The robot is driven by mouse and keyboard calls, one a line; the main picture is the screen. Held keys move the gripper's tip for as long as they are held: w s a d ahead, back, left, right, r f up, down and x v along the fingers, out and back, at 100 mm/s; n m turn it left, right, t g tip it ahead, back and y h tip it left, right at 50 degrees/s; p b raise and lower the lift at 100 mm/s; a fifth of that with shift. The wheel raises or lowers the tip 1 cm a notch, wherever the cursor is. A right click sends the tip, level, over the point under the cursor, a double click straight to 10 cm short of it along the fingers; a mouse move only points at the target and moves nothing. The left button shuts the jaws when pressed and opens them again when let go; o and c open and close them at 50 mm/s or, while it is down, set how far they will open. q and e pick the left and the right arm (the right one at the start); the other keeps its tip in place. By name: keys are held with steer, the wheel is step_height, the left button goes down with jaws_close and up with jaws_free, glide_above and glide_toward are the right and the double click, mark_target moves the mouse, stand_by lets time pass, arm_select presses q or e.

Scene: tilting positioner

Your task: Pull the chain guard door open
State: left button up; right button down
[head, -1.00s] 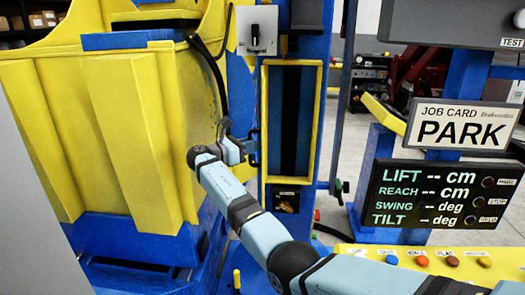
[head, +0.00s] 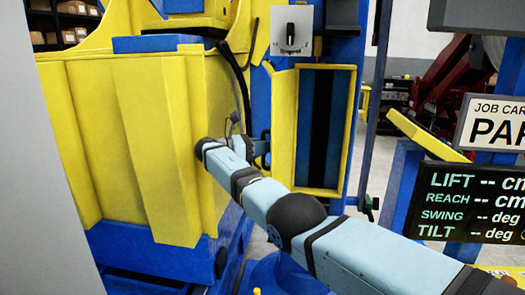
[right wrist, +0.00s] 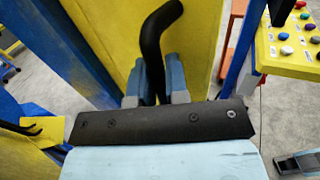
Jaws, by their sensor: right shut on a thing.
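The chain guard door (head: 283,130) is a yellow panel along the left side of a tall yellow-framed opening. It stands at an angle to the opening, so the door is at least partly open. My right gripper (head: 262,147) is at the door's left edge in the head view, partly hidden by my wrist. In the right wrist view my right gripper (right wrist: 160,85) has its two blue fingers shut around a black bent handle (right wrist: 160,35) in front of a yellow panel. My left gripper is not in view.
The opening (head: 320,130) shows a blue interior with a dark vertical strip. A large yellow ribbed body (head: 140,140) stands close on the left. A grey switch box (head: 291,32) is above. The job card (head: 495,122) and readout panel (head: 470,203) are at right.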

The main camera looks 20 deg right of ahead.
steer(key=shift+d, duration=0.1)
stand_by(0.3)
steer(key=c, duration=1.2)
jaws_free()
steer(key=shift+o, duration=0.3)
steer(key=shift+w+d, duration=0.1)
steer(key=shift+d, duration=0.05)
steer(key=shift+r, duration=0.1)
